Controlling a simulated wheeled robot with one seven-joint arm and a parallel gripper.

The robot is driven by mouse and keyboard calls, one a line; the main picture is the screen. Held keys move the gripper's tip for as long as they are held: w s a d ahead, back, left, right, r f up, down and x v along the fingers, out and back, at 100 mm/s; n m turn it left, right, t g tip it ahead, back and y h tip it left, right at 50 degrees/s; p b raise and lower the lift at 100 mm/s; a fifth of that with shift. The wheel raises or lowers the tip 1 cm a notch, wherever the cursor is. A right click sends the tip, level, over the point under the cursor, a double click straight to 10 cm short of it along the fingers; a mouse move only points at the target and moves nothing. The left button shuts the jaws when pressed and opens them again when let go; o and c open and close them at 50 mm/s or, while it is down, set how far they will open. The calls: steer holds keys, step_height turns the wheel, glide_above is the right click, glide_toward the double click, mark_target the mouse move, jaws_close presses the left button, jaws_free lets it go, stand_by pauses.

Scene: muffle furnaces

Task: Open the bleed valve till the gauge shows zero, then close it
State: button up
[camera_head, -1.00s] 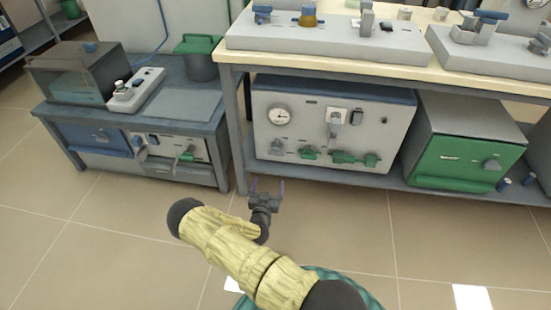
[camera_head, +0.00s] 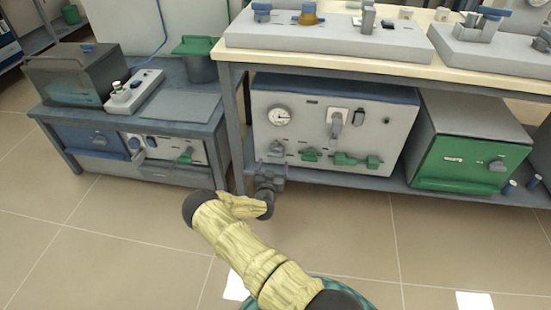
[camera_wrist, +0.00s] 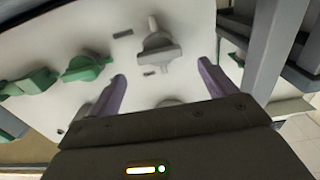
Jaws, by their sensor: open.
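A pale control box (camera_head: 300,95) stands on the shelf under the bench. Its round gauge (camera_head: 279,116) is at upper left; the reading is too small to tell. A grey valve handle (camera_head: 277,148) sits below the gauge, and it also shows in the wrist view (camera_wrist: 158,48). Which handle is the bleed valve cannot be read. My gripper (camera_head: 271,163) is in front of the box's lower left. In the wrist view my gripper (camera_wrist: 162,71) is open and empty, its purple fingers either side of the grey handle's line, apparently short of it.
Green valve handles (camera_head: 310,154) line the box's lower edge to the right, also in the wrist view (camera_wrist: 85,67). A table leg (camera_head: 236,135) is close left of my gripper. A green-fronted furnace (camera_head: 470,155) stands right.

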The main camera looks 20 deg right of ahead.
mark_target(275, 156)
steer(key=b+x, duration=0.2)
steer(key=x, duration=0.3)
steer(key=shift+w+d+f, duration=0.1)
steer(key=shift+w+d, duration=0.1)
steer(key=shift+w, duration=0.05)
steer(key=shift+w+d, duration=0.25)
steer(key=shift+w, duration=0.2)
steer(key=shift+c, duration=0.2)
steer(key=c, duration=0.9)
